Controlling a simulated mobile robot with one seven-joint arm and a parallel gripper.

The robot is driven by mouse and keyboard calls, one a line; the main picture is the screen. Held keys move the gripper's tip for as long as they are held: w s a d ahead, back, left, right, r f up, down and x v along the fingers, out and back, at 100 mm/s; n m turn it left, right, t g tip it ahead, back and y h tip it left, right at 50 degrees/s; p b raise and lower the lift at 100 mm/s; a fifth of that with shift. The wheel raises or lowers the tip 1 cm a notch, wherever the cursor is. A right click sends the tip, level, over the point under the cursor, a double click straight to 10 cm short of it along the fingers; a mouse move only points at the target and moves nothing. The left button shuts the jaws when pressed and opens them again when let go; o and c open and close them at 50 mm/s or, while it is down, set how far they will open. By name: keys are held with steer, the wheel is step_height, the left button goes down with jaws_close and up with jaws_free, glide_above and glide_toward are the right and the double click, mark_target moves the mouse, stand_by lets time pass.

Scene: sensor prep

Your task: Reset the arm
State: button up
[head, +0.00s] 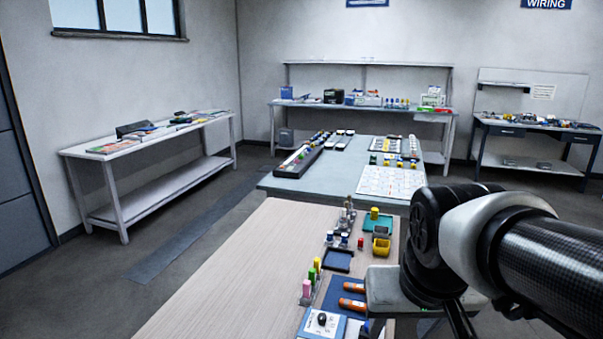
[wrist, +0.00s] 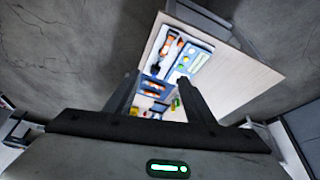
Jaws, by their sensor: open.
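My gripper (wrist: 158,79) shows in the wrist view with its two dark fingers spread apart and nothing between them. It is in the air, and the pale wooden table (wrist: 237,82) lies beyond the fingertips. In the head view my arm comes in from the right edge at the table's right side. My fingers cannot be made out clearly there.
The wooden table (head: 205,265) holds orange-handled tools (head: 352,304), a dark blue tray (head: 337,260), a yellow bin (head: 381,246) and small coloured parts along its right side. Its left part is bare. A grey-blue table (head: 325,180) stands behind. Open floor lies left.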

steer(key=s+r+t+p, duration=0.1)
steer(key=s+r+p, duration=0.3)
steer(key=r+p, duration=1)
steer(key=shift+a+r+n+y, duration=0.3)
steer(key=shift+r+n, duration=0.1)
steer(key=shift+r, duration=0.55)
steer(key=shift+a, duration=0.1)
